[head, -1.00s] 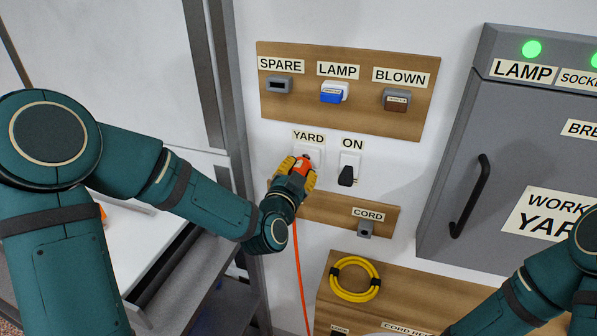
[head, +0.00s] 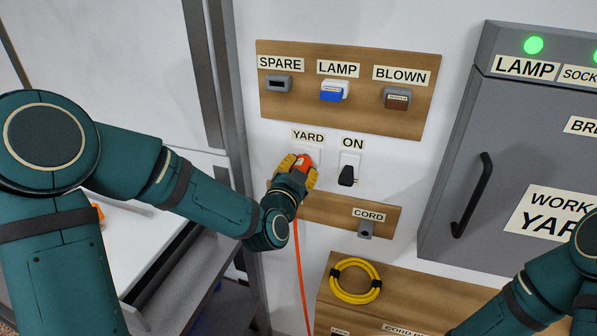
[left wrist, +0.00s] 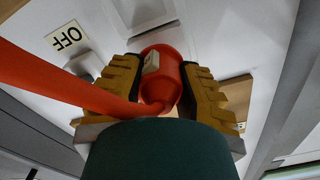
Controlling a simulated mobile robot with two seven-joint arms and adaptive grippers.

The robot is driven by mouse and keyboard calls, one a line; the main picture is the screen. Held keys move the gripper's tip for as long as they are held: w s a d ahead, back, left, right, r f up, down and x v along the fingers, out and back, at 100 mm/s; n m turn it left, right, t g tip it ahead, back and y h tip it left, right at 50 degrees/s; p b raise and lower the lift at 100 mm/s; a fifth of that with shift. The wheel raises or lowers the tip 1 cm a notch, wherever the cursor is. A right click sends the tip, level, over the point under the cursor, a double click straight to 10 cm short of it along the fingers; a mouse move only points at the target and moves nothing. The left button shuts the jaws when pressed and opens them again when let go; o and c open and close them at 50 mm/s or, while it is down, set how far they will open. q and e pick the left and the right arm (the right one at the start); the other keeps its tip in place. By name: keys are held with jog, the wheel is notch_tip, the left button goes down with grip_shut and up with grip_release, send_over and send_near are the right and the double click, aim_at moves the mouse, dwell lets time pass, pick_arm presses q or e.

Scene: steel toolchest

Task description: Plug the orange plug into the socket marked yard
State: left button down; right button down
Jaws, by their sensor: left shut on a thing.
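The orange plug (head: 304,161) is between the yellow fingers of my left gripper (head: 298,170), which is shut on it. The gripper and plug are at the white socket plate (head: 316,151) under the YARD label (head: 309,135). In the left wrist view the plug (left wrist: 165,72) is between both fingers, facing the white wall fitting (left wrist: 143,14). I cannot tell whether its pins are in the socket. Its orange cord (head: 300,270) hangs down below the gripper. My right gripper is out of view.
A black switch (head: 347,175) under an ON label is just right of the plug. Above is a wooden board (head: 350,115) with SPARE, LAMP and BLOWN pieces. A yellow cord coil (head: 355,281) is below. A grey cabinet (head: 450,200) stands at right.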

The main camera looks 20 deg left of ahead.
pick_arm(q)
jog(key=shift+w+b, duration=0.5)
jog(key=shift+w, duration=0.55)
jog(key=c, duration=0.7)
grip_release()
jog(key=shift+o, duration=0.2)
jog(key=s, duration=0.7)
jog(key=shift+s, duration=0.2)
jog(key=shift+a, duration=0.1)
